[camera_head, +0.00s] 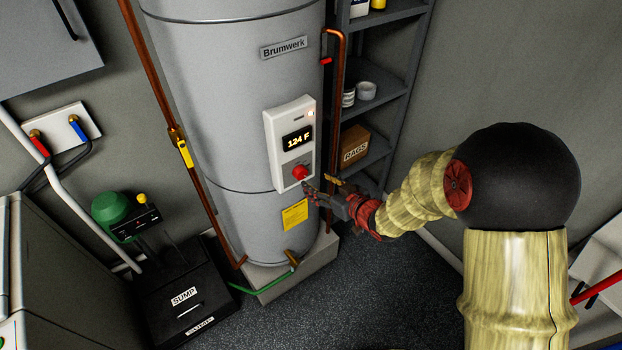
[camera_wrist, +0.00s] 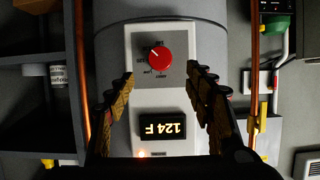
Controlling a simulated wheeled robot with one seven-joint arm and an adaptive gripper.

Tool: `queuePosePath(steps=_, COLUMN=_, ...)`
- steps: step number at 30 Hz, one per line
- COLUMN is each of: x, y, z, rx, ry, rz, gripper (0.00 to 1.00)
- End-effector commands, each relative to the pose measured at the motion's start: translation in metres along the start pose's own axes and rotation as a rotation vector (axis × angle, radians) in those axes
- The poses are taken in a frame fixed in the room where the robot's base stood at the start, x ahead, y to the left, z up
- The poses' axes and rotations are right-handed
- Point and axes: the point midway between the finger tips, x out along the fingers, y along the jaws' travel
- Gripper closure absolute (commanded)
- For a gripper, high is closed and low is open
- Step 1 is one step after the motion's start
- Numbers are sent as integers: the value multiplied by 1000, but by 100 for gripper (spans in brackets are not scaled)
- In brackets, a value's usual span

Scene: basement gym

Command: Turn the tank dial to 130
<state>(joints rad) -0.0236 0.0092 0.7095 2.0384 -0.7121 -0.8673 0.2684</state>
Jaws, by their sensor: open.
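The grey water tank (camera_head: 232,95) stands upright on a pale plinth, with a "Brumwerk" plate on its upper part. Its white control panel (camera_head: 279,121) carries a lit display (camera_head: 297,139) reading 124 F and a red dial (camera_head: 300,172) below it. In the wrist view the panel is upside down, with the display (camera_wrist: 162,128) nearer me and the red dial (camera_wrist: 151,62) beyond, a pale pointer mark on the dial. My gripper (camera_head: 307,187) is open just below and right of the dial in the head view. In the wrist view its fingers (camera_wrist: 160,72) stand apart on either side of the panel, apparently empty.
Copper pipes (camera_head: 156,85) run up both sides of the tank. A dark shelf rack (camera_head: 393,75) with a "RAGS" box (camera_head: 355,146) stands close on the right. A black sump box (camera_head: 180,295) sits at lower left. The dark floor (camera_head: 345,290) front right of the tank is clear.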

Motion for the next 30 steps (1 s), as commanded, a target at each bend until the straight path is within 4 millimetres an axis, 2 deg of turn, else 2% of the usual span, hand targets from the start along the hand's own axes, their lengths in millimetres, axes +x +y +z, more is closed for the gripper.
queuePosePath(steps=3, x=-19, y=1, z=-1, rx=0, ry=1, rz=2, gripper=47)
queuePosePath(steps=9, x=-33, y=0, z=0, rx=0, ry=1, rz=0, gripper=47)
queuePosePath(steps=26, x=-34, y=0, z=0, rx=-5, ry=-1, rz=-1, gripper=47)
queuePosePath(steps=29, x=-35, y=4, z=12, rx=-20, ry=-45, rz=14, gripper=47)
queuePosePath(steps=30, x=-36, y=8, z=22, rx=-23, ry=-81, rz=29, gripper=47)
